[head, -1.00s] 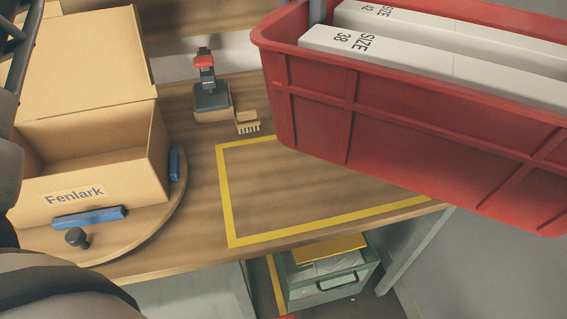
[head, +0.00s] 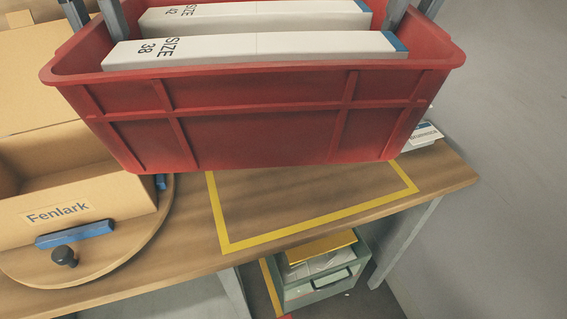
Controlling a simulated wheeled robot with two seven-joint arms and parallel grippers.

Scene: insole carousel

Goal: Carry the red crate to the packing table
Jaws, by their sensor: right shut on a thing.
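The red crate (head: 270,135) fills the top of the head view, roughly level, and appears held above the wooden packing table (head: 440,190). Two white boxes marked SIZE, a near one reading 38 (head: 290,47) and one behind it (head: 250,17), lie inside. My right gripper (head: 411,12) is shut on the crate's right end, one finger inside and one outside. My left gripper (head: 94,14) has its fingers on both sides of the left end wall. A yellow outline (head: 300,232) marks the tabletop; the crate hides its back part.
A turntable (head: 115,250) at the left carries an open Fenlark carton (head: 110,205), a blue bar (head: 75,233) and a black knob (head: 64,256). A small white box (head: 425,133) stands at the table's back right. A green-grey bin (head: 318,290) sits below the table.

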